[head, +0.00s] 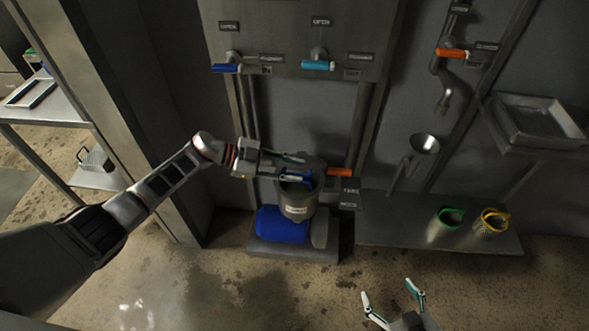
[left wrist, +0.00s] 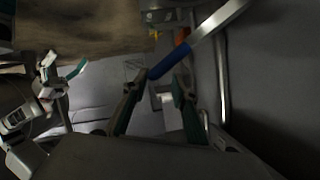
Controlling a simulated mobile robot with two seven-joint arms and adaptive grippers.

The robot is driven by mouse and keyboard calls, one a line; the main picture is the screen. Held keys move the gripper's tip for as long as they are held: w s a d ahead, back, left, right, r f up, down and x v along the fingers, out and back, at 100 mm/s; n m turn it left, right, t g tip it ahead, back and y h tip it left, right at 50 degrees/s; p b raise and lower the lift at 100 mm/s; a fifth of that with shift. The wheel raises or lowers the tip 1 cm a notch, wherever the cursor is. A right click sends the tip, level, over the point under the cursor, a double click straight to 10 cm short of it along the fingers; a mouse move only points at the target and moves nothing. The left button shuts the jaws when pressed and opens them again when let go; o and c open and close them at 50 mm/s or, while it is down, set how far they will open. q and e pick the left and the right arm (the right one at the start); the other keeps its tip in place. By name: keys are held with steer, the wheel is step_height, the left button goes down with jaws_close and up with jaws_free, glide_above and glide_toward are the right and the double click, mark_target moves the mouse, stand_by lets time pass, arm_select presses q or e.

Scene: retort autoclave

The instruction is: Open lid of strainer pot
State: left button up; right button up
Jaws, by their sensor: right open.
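The strainer pot (head: 297,207) is a grey cylinder with a pale label, low against the back wall in the head view. A blue handle (head: 305,176) shows at its top; I cannot tell whether the lid is open, as my gripper covers part of it. My left gripper (head: 299,169) is over the pot's top with its fingers apart. In the left wrist view, a blue grip on a metal bar (left wrist: 169,62) crosses by the fingertips, not visibly clamped. My right gripper (head: 392,297) is open and empty at the bottom, away from the pot.
A blue motor (head: 281,224) sits beside the pot's base. An orange handle (head: 339,172) is just right of the pot. Blue (head: 225,68) and light-blue (head: 318,65) valve handles are above. A funnel (head: 424,144), green cup (head: 450,217) and yellow basket (head: 494,221) are right.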

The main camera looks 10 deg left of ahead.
arm_select(q)
steer(key=v, duration=1.1)
steer(key=shift+a, duration=0.3)
